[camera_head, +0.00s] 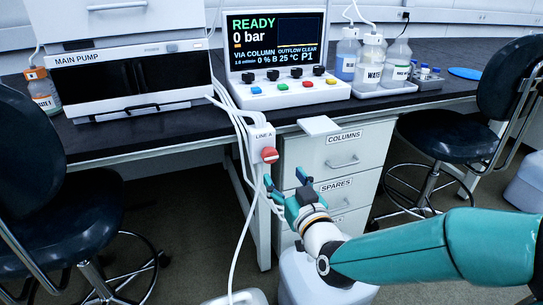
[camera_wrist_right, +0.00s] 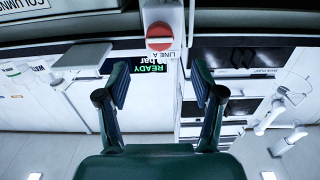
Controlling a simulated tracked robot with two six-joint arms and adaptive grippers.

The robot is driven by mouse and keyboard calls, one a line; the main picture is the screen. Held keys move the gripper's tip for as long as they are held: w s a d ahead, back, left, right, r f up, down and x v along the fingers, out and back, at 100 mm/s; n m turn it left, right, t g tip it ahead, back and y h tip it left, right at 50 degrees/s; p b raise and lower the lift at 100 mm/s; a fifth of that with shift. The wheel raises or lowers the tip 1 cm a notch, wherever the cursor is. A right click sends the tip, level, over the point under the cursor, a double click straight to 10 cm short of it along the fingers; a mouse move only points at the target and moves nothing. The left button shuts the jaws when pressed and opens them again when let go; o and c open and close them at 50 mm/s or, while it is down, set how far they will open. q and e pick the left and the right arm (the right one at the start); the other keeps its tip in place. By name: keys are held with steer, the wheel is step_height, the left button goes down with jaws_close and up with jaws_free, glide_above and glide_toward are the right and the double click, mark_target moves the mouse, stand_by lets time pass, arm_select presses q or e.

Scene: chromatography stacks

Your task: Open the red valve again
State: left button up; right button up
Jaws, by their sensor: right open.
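The red valve (camera_head: 269,154) is a small round knob on the white box labelled LINE A (camera_head: 261,137), at the front edge of the bench. That view is upside down. My right gripper (camera_head: 285,179) is just below and right of the valve in the head view, its fingers apart. In the wrist view my right gripper (camera_wrist_right: 160,80) is empty, and the valve lies beyond the fingertips, not between them. My left gripper is out of view.
The control screen (camera_head: 276,42) reads READY and 0 bar. White tubes hang beside the valve box. A drawer cabinet (camera_head: 334,160) stands to the right of it. The main pump (camera_head: 134,80) and solvent bottles stand on the bench. Dark chairs stand at left and right.

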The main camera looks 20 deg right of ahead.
mark_target(271, 157)
steer(key=w+b, duration=0.1)
steer(key=w, duration=0.8)
steer(key=shift+a, duration=0.15)
steer(key=c, duration=1.1)
